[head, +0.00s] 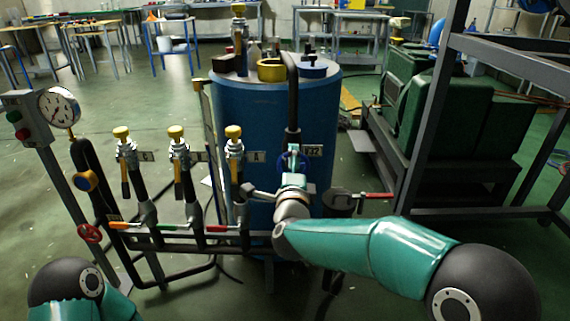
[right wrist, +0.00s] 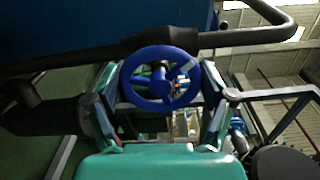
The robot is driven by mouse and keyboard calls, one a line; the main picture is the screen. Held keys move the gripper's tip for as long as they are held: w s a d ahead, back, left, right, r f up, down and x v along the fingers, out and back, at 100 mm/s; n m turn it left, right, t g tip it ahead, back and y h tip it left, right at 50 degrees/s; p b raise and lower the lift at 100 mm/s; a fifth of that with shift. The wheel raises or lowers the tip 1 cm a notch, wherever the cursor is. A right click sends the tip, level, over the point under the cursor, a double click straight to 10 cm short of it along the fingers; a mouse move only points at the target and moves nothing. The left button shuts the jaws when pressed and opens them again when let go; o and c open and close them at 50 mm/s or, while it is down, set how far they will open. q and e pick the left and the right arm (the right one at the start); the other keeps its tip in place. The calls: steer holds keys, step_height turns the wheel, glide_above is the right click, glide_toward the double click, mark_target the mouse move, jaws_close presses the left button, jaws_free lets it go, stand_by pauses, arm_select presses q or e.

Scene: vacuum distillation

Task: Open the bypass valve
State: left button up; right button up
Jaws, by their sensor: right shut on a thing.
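A blue handwheel (head: 283,162) sits on a dark vertical pipe in front of the blue tank, beside a label plate (head: 313,151) that seems to read V12. My right gripper (head: 295,166) reaches it from below and partly covers it. In the right wrist view the blue handwheel (right wrist: 158,88) with its spokes lies between the two fingers of my right gripper, which is shut on it. The exact finger contact is hard to see. My left arm shows only at the lower left edge of the head view; its gripper is out of frame.
Left of the wheel stands a pipe manifold with yellow-capped valves (head: 177,133), orange, green and red levers, a red handwheel (head: 89,233) and a gauge (head: 58,107). A red lever (head: 375,196) sticks out at right. A dark metal frame (head: 425,120) stands further right.

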steer(key=n, duration=0.1)
steer(key=n+p, duration=0.1)
steer(key=n, duration=0.1)
steer(key=n+p, duration=0.1)
steer(key=n, duration=0.1)
steer(key=shift+d+f, duration=0.2)
steer(key=shift+f, duration=0.15)
steer(key=n+p, duration=0.3)
steer(key=n, duration=0.3)
steer(key=shift+d+n, duration=0.1)
steer(key=shift+n, duration=0.3)
steer(key=n+p, duration=0.3)
steer(key=n, duration=0.3)
steer(key=n+p, duration=0.2)
steer(key=n, duration=0.4)
steer(key=o, duration=1)
steer(key=shift+r, duration=0.15)
